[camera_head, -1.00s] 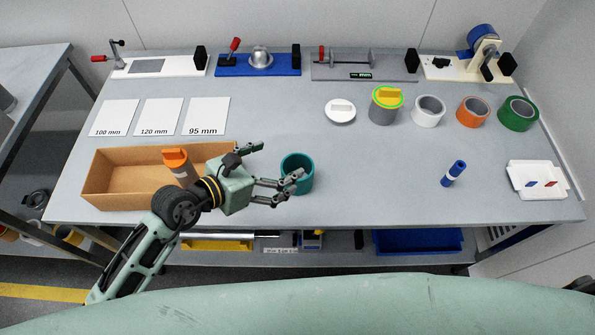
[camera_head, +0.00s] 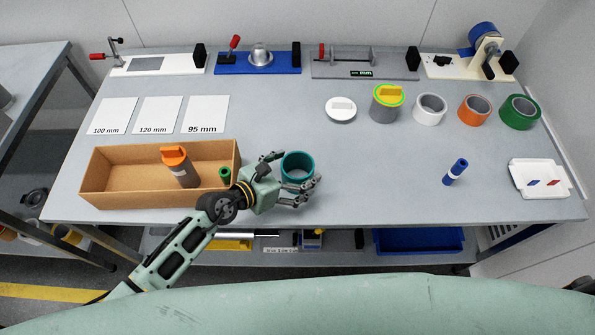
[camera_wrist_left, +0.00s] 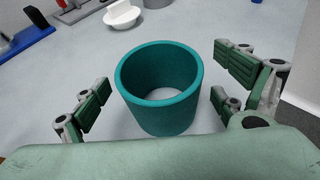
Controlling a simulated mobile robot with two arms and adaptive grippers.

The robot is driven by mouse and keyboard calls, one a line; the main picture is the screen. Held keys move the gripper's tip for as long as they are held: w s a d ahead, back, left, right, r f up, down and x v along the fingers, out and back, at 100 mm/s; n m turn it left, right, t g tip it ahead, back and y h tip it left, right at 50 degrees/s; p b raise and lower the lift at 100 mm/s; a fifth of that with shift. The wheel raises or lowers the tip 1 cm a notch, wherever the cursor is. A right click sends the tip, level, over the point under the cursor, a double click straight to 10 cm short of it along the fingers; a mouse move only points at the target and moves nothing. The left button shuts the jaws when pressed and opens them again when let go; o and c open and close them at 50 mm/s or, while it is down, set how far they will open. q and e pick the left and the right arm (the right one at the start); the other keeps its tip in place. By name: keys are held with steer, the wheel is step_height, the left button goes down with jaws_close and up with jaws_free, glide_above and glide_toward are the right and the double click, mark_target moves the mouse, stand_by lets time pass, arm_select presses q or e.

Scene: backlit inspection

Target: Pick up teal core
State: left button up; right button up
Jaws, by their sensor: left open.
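The teal core (camera_head: 298,167) is a short hollow cylinder standing upright on the table, open end up. In the left wrist view the teal core (camera_wrist_left: 160,90) sits between the spread fingers of my left gripper (camera_wrist_left: 158,95), with clear gaps on both sides. In the head view my left gripper (camera_head: 293,180) reaches in from the left, its fingers open around the core's near side. Part of the core's lower side is hidden by the gripper. My right gripper is not in view.
A cardboard box (camera_head: 110,195) with an orange-topped grey cylinder (camera_head: 180,170) and a small green piece (camera_head: 225,174) is left of the gripper. White, orange and green rings (camera_head: 519,112) stand at the back right. The table between is clear.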

arm_select(q)
steer(key=shift+w+d+f, duration=0.2)
steer(key=shift+w+d, duration=0.15)
steer(key=shift+d, duration=0.05)
steer(key=shift+s+a, duration=0.1)
steer(key=shift+c, duration=0.8)
steer(key=c, duration=1.2)
